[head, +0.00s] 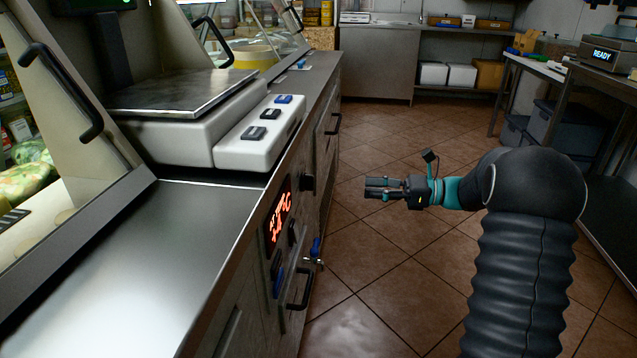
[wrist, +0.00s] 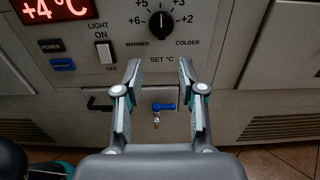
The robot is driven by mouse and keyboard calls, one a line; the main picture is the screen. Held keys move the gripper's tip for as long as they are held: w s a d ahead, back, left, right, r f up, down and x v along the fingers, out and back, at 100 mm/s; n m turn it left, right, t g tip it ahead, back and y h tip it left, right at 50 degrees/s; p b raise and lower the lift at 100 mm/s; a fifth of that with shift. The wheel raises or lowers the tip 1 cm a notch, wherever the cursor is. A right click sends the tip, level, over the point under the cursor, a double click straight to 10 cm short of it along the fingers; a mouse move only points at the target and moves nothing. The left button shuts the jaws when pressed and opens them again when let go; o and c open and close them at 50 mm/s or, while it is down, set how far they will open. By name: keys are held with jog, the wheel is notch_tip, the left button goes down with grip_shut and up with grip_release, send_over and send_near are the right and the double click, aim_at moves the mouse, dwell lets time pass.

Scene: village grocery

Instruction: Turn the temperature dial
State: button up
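The temperature dial is a round black knob (wrist: 161,24) with a light pointer mark directed roughly upward, on the grey control panel marked "SET °C", "WARMER" and "COLDER". It also shows edge-on at the counter's front in the head view (head: 307,182). The red display (wrist: 55,8) reads +4 °C. My gripper (wrist: 160,74) is open and empty; its fingertips appear below the knob in the wrist view. In the head view my gripper (head: 368,188) points left toward the panel, clear of the counter front and not touching the dial.
Below the dial are a black handle (head: 301,288) and a blue key or tap-like part (wrist: 164,106). A white light switch (wrist: 104,52) and power and blue buttons (wrist: 62,64) sit left of it. A scale (head: 190,110) stands on the counter. The tiled floor is clear.

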aim_at(308, 183)
jog(key=w+a, duration=0.2)
jog(key=a, duration=1.1)
jog(key=shift+w+a, duration=0.2)
jog(key=shift+w, duration=0.2)
grip_shut()
